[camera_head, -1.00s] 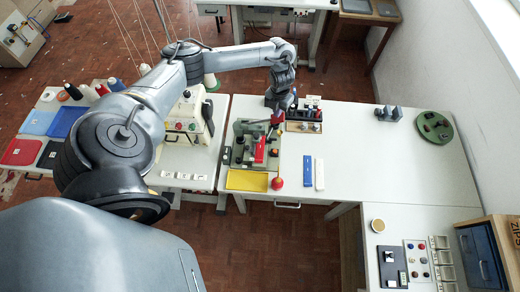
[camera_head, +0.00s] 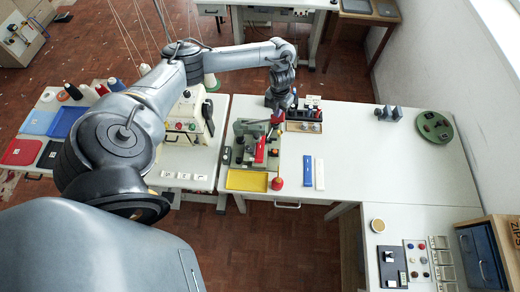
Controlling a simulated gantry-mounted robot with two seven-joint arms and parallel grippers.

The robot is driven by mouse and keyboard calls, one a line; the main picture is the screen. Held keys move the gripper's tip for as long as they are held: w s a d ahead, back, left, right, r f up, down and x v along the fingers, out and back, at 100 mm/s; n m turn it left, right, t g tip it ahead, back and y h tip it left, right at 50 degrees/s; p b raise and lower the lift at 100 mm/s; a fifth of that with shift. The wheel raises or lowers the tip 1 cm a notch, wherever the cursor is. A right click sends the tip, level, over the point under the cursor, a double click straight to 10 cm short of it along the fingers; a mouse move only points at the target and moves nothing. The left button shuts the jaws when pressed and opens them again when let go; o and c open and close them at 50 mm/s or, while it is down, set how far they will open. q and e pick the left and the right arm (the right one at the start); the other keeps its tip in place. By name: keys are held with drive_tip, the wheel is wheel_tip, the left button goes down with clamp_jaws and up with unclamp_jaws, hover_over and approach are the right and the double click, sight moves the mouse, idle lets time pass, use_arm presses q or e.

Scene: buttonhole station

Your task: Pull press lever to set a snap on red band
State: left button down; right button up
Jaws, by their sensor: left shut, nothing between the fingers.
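The press (camera_head: 243,135) is a grey-green machine on the white table, left of centre in the head view. A red strip, which looks like the red band (camera_head: 260,150), lies on it. A red ball knob (camera_head: 278,183) shows at the press's front right; it looks like the end of the press lever, whose bar is hard to make out. My left gripper (camera_head: 275,121) is shut and empty, pointing down by the back right of the press, above and behind the red strip. The picture is too small to tell whether it touches anything. My right gripper is not in view.
A yellow tray (camera_head: 247,180) lies in front of the press. A blue strip (camera_head: 307,170) and a white strip (camera_head: 319,173) lie to its right. A wooden rack (camera_head: 303,127) stands behind them. A white machine (camera_head: 188,117) stands left. The table's right middle is clear.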

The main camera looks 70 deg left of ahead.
use_arm(q)
drive_tip(key=shift+f, duration=0.2)
drive_tip(key=shift+f+b, duration=3.55)
drive_tip(key=shift+f, duration=0.65)
wheel_tip(320, 180, up, 13)
drive_tip(key=p, duration=1)
drive_tip(key=shift+r+p, duration=0.15)
drive_tip(key=shift+p, duration=0.2)
